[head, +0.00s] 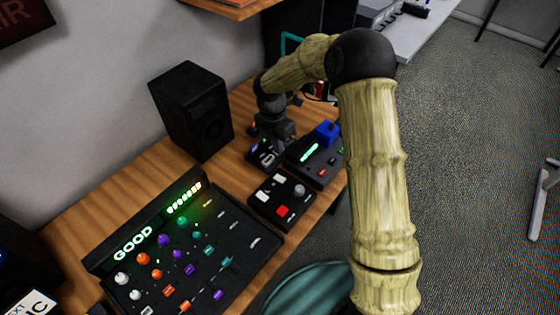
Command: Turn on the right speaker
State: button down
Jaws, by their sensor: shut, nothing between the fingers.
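A black box speaker (190,110) stands upright on the wooden desk, against the wall, with a round cone on its front. I see no lit lamp on it. My gripper (268,148) is dark and points down over the desk, to the right of the speaker and apart from it. Its fingers are small and partly lost against dark devices, but they look closed and empty. A small dark box (262,158) sits right under the fingers; I cannot tell whether they touch it. My arm hides part of the desk's right side.
A black mixing console (215,255) with coloured knobs and a lit green "GOOD" display fills the near desk. A button box (281,199) and a control box with a green display (312,151) stand right of it. A teal round seat (312,290) is in front.

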aim_at(282, 180)
jog(key=f, duration=0.4)
jog(key=d+f+p, duration=0.1)
jog(key=f, duration=0.4)
jog(key=s+f, duration=0.1)
jog(key=f, duration=0.3)
jog(key=shift+d+f+p, duration=0.15)
jog(key=shift+f+p, duration=0.05)
jog(key=shift+p, duration=0.2)
